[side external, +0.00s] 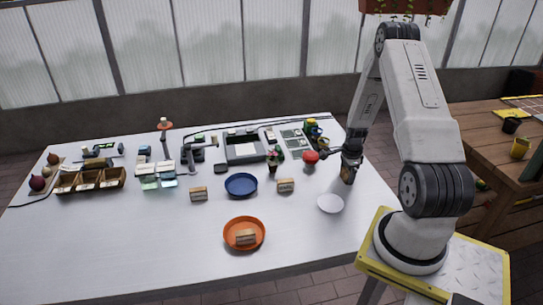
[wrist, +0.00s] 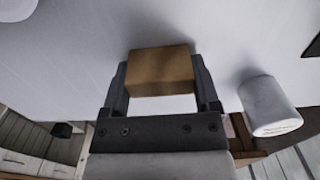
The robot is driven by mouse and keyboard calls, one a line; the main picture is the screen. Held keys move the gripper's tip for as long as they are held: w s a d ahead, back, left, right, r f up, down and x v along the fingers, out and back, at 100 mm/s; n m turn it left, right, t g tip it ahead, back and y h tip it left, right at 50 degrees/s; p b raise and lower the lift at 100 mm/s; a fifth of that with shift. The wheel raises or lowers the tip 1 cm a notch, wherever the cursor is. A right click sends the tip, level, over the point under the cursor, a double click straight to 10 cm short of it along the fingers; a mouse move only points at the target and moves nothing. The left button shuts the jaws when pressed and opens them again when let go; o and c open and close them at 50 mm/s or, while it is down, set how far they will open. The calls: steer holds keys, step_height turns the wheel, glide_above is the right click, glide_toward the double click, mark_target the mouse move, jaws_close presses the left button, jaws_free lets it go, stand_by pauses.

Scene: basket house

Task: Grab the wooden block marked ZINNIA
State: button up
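A plain wooden block (wrist: 160,70) sits between the two fingers of my gripper (wrist: 160,82) in the wrist view, with both fingers against its sides. In the side view my gripper (side external: 350,158) is low over the right part of the white table, and the block's brown side (side external: 347,175) shows below it. Whether the block touches the table is hard to tell. Other wooden blocks with pale labels stand left of the blue plate (side external: 198,194), right of it (side external: 286,185) and in the orange dish (side external: 245,237). No marking is readable, so I cannot tell which is ZINNIA.
The blue plate (side external: 241,185) and orange dish (side external: 244,226) lie on the table (side external: 140,235). A white dish (side external: 330,204) is near my gripper, with a red round thing (side external: 311,157) to its left. A white cylinder (wrist: 268,106) stands right of the held block. The front left is clear.

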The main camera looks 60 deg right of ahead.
steer(key=shift+c, duration=0.8)
steer(key=shift+r, duration=0.1)
steer(key=shift+r, duration=0.7)
steer(key=s+a+r, duration=0.9)
steer(key=a+r, duration=0.1)
steer(key=r, duration=0.1)
steer(key=shift+s+a+r, duration=0.15)
steer(key=shift+s+r, duration=0.05)
steer(key=shift+s, duration=0.1)
steer(key=shift+w, duration=0.1)
